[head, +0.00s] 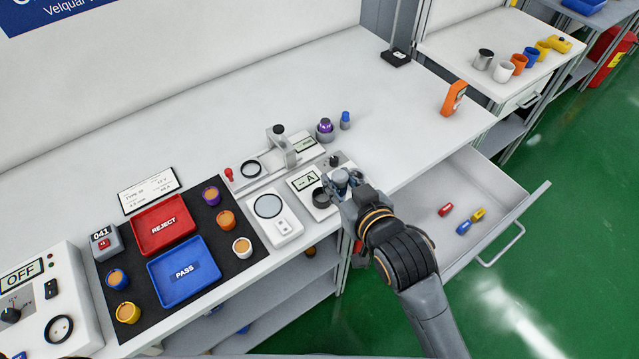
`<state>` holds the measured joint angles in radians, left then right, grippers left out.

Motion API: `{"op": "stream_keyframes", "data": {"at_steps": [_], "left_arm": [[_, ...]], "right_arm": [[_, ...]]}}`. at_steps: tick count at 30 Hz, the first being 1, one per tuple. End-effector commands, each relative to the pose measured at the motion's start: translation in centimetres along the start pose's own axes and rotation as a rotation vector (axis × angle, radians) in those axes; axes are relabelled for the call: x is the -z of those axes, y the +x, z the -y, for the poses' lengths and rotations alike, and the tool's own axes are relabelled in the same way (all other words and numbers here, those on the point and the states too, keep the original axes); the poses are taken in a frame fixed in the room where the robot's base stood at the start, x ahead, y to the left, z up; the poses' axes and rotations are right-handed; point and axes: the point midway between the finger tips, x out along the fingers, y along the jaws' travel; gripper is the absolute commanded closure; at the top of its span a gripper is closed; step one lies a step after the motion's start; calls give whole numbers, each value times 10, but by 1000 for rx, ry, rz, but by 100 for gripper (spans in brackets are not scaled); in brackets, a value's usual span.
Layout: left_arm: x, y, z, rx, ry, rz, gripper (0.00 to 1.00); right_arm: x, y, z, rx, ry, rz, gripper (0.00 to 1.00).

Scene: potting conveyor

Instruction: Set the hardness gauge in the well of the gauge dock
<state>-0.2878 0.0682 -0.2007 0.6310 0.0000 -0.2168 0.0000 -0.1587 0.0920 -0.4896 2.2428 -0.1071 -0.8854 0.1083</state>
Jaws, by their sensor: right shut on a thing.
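The white unit with a display reading "A" (304,182) and a dark round ring (320,198), which looks like the gauge dock and its well, stands near the bench's front edge. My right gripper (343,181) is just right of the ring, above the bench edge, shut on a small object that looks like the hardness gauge. The fingers and wrist hide most of it, so its shape and tilt are unclear. I cannot tell whether it touches the dock. My left gripper is not in view.
A measuring stand (283,152) and a purple-topped pot (325,129) stand behind. Left are a white scale (270,207), red REJECT tray (161,224) and blue PASS tray (184,272). An open drawer (470,187) juts out right. The bench's back right is largely clear.

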Motion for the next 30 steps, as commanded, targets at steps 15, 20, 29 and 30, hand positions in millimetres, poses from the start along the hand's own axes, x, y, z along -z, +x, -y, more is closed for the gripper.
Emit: {"op": "stream_keyframes", "data": {"at_steps": [15,20,29,30], "left_arm": [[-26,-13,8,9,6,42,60],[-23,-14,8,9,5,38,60],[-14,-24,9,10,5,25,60],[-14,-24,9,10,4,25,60]], "right_arm": [[-30,90,0,0,1,-2,100],[-36,99,0,0,1,-1,100],[-64,110,0,1,1,-2,100],[-64,110,0,1,1,-2,100]]}}
